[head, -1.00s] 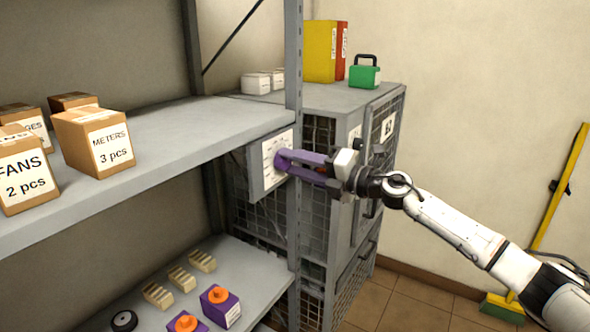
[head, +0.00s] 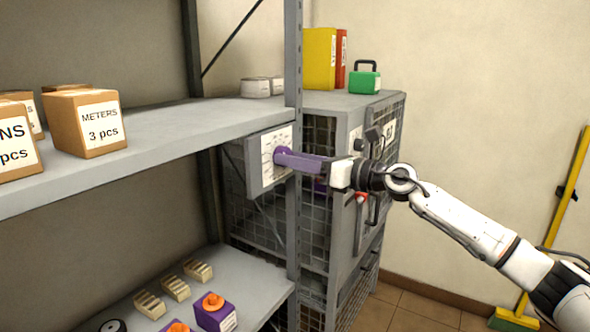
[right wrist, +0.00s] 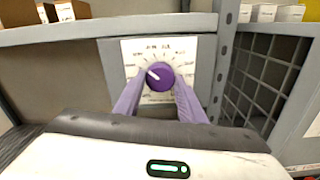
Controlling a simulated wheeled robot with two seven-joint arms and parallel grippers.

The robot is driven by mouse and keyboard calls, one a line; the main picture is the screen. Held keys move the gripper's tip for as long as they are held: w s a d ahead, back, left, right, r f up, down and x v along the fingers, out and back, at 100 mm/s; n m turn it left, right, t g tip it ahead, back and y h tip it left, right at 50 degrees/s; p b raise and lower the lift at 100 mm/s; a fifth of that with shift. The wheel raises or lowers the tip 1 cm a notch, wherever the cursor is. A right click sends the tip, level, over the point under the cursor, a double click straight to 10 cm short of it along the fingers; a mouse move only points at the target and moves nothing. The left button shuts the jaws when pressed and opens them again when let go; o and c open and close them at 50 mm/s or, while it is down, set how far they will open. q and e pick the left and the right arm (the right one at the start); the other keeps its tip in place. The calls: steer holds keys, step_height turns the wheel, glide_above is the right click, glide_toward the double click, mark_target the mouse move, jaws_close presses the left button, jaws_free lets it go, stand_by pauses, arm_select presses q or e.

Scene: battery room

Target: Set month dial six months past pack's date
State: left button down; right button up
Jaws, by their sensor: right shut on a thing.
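The month dial is a purple round knob (right wrist: 158,77) on a white panel (head: 268,148) with printed marks around it, too blurred to read. A white pointer line on the knob points to the upper left in the right wrist view. My right gripper (head: 284,158) has long purple fingers shut on the knob, one on each side in the right wrist view. In the head view the fingers overlap and hide most of the knob. Purple packs with orange tops (head: 215,316) stand on the lower shelf; their label print is too small to read. My left gripper is out of view.
A grey shelf post (head: 293,60) stands right beside the panel, with a mesh cabinet (head: 345,120) behind it. Cardboard boxes (head: 88,120) sit on the upper shelf. Pale slotted blocks (head: 176,288) lie on the lower shelf. A yellow-handled broom (head: 575,180) leans at the right.

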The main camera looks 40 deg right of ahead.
steer(key=shift+f+n+b, duration=0.15)
steer(key=shift+n+b, duration=3.1)
steer(key=shift+n, duration=1.25)
steer(key=o, duration=1)
steer(key=shift+o, duration=0.2)
steer(key=shift+d, duration=0.1)
